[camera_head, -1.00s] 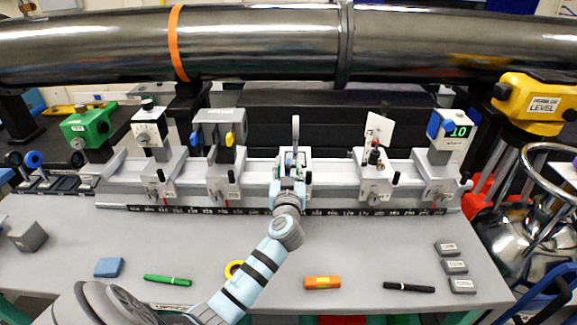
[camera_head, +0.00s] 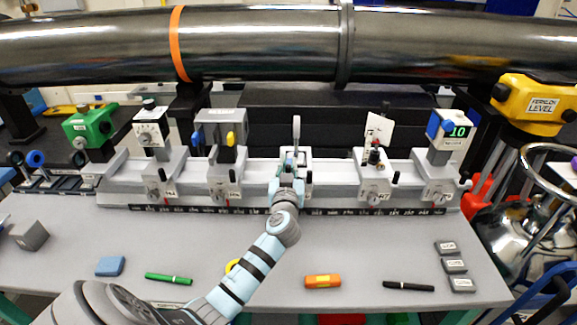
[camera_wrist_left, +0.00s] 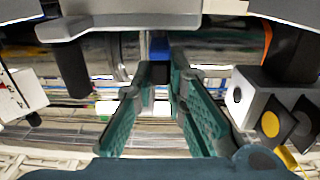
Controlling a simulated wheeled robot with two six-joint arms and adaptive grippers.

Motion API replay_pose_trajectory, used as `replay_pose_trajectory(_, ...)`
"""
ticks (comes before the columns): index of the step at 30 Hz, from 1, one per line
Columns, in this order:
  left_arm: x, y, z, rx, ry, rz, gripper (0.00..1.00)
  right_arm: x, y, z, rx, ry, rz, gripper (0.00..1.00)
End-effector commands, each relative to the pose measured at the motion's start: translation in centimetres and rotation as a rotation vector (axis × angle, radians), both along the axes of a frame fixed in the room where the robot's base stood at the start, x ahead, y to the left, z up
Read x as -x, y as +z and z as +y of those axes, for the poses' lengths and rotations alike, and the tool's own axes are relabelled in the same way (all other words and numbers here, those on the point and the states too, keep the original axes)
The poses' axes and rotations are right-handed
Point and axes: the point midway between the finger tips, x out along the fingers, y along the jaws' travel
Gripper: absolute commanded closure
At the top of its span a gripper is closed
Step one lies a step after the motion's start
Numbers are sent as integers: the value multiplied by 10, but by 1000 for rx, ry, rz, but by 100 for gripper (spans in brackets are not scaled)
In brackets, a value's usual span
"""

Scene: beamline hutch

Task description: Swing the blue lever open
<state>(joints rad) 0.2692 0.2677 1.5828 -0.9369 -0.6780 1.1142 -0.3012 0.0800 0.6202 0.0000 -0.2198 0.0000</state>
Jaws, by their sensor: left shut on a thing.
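My left gripper (camera_head: 290,170) is at the middle carriage on the rail, below an upright grey post (camera_head: 296,132). In the left wrist view the two green fingers (camera_wrist_left: 163,80) come together at their tips. A small blue piece, the blue lever (camera_wrist_left: 160,47), shows at the tips, and the fingers are shut on it. In the head view my gripper and wrist hide the lever, so its angle cannot be told. My right gripper is in no view.
The rail (camera_head: 335,195) carries other carriages on both sides, including a grey box (camera_head: 214,127) with blue and yellow tabs. A large steel pipe (camera_head: 260,45) runs above. Markers, a blue block (camera_head: 110,265) and labelled blocks lie on the grey table (camera_head: 400,240).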

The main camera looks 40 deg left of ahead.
Motion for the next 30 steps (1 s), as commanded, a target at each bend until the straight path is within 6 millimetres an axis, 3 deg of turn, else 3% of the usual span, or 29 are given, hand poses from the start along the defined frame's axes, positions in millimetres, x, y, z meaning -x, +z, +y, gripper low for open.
replay_pose_trajectory(17, 5, -1, 12, -3, -385, 9, 100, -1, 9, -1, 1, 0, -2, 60)
replay_pose_trajectory(20, 6, 1, 14, -1, -468, 12, 100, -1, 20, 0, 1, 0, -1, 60)
replay_pose_trajectory(26, 5, 11, 21, -3, -603, 6, 100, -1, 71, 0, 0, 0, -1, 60)
replay_pose_trajectory(30, 5, 6, 22, -6, -678, -3, 100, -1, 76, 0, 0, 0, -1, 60)
